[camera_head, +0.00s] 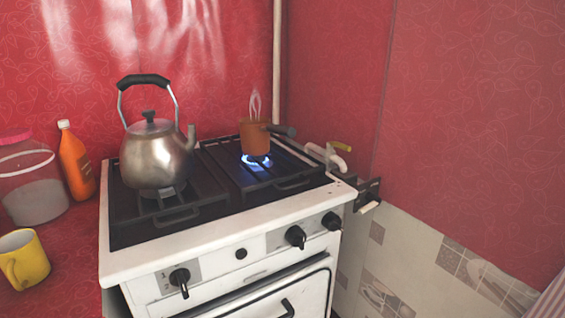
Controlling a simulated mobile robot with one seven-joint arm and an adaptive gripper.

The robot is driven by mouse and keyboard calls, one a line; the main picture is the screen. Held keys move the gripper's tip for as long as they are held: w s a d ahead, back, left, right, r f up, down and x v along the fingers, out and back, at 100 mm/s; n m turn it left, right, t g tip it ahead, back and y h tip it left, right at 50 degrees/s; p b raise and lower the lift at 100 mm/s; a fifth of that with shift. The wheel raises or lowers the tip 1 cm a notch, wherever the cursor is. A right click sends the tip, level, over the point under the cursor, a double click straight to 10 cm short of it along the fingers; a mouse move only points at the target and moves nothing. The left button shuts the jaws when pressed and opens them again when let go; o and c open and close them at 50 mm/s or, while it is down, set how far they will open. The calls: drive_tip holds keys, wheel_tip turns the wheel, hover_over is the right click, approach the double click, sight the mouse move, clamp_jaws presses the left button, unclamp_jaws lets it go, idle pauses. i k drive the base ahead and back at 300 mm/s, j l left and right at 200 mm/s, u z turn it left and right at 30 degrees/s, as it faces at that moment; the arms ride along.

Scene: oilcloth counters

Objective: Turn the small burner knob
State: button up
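A white stove (215,238) with black grates stands in the middle of the view. Its front panel has black knobs: a left knob (180,278) with its handle pointing down, a small round black knob or button (240,253), a right knob (296,236) with its handle tilted down, and a far right knob (331,221). No marking shows which one belongs to the small burner. A blue flame (257,161) burns on the right side of the stove under a small orange pot (254,138), which steams. My gripper is not in view.
A metal kettle (155,160) stands on the left grate. An orange bottle (75,162), a jar with a pink lid (33,190) and a yellow mug (24,260) stand on the red counter at left.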

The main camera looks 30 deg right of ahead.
sight(332, 221)
drive_tip(key=k+l+z, duration=0.15)
drive_tip(key=l+z, duration=0.25)
drive_tip(key=k+l+z, duration=0.1)
drive_tip(key=l+z, duration=0.25)
drive_tip(key=k+l+z, duration=0.1)
drive_tip(key=l+z, duration=0.3)
drive_tip(key=j, duration=0.1)
